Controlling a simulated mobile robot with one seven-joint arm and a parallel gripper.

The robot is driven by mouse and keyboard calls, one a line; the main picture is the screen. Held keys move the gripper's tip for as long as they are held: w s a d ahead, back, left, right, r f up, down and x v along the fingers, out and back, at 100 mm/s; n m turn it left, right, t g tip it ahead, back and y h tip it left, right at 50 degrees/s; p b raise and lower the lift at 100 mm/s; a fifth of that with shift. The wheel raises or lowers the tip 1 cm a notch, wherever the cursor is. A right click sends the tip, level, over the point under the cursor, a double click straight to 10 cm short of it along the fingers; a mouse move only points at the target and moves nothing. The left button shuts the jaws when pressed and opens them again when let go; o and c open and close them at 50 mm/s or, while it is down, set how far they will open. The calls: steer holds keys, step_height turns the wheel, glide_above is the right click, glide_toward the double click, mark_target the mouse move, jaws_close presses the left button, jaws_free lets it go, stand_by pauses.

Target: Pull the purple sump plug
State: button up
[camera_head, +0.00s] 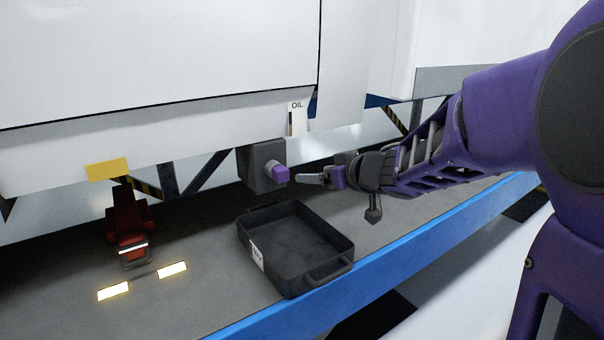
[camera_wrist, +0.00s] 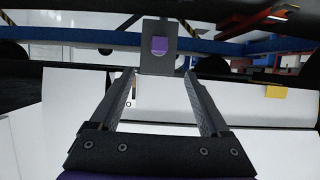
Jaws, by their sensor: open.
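The purple sump plug (camera_head: 281,174) sticks out of the right side of a grey sump block (camera_head: 256,168) under the white vehicle. My gripper (camera_head: 306,178) is just to the right of the plug in the head view, with a small gap between them. In the wrist view the plug (camera_wrist: 159,45) lies ahead, between and beyond the tips of my open gripper (camera_wrist: 158,78). The wrist picture is upside down, with the vehicle low in it. Nothing is between the fingers.
A black drain tray (camera_head: 255,235) sits on the grey platform below the plug. An OIL label (camera_head: 296,118) hangs above it. A red jack (camera_head: 129,226) stands at the left under a yellow plate (camera_head: 107,169). A blue edge (camera_head: 400,248) borders the platform.

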mark_target(284, 174)
steer(key=b+x, duration=0.1)
steer(key=x, duration=1.5)
steer(key=shift+r, duration=0.1)
jaws_close()
steer(key=shift+s+d, duration=0.3)
steer(key=shift+s, duration=0.25)
stand_by(1.6)
steer(key=c, duration=0.6)
jaws_free()
jaws_close()
